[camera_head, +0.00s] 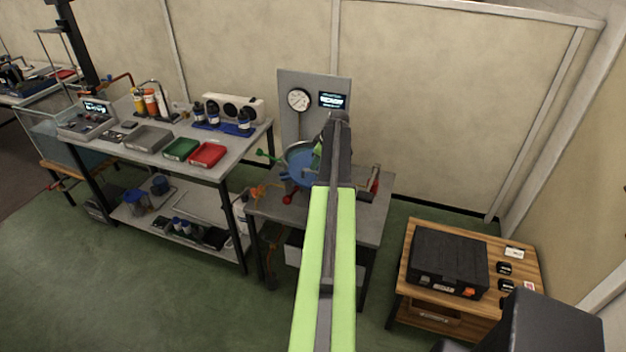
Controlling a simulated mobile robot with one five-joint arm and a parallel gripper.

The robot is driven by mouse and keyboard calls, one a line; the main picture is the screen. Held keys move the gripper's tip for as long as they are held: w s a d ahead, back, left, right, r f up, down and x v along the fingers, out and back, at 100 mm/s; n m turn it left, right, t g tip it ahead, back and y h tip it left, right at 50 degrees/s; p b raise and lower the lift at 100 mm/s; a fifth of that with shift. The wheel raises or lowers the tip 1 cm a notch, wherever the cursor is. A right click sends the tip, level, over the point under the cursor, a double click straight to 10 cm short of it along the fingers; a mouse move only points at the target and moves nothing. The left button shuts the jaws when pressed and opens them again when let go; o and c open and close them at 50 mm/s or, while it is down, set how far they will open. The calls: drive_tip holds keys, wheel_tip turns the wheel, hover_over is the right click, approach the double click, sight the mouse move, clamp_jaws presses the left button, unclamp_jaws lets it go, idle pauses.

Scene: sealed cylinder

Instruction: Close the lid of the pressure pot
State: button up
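The pressure pot (298,164) stands on a small grey table in the middle of the view. A round blue surface with a grey rim shows there, partly behind my arm. I cannot tell whether the blue surface is the lid or the inside of the pot. A green handle (266,156) sticks out on its left and a red knob (288,198) shows low at its front. My green arm reaches forward over the table. My gripper (326,148) is at its far end, close to the pot's right side; its fingers are too small and hidden to read.
A grey panel with a round gauge (298,99) and a small screen (333,100) stands behind the pot. A long bench (150,140) with trays and bottles is to the left. A wooden table (425,235) with a black case is at right. Green floor lies open at lower left.

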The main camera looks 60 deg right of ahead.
sight(313, 172)
drive_tip(key=b+x, duration=0.4)
drive_tip(key=x, duration=0.2)
drive_tip(key=shift+r, duration=0.15)
drive_tip(key=shift+c, duration=0.2)
clamp_jaws()
idle(0.9)
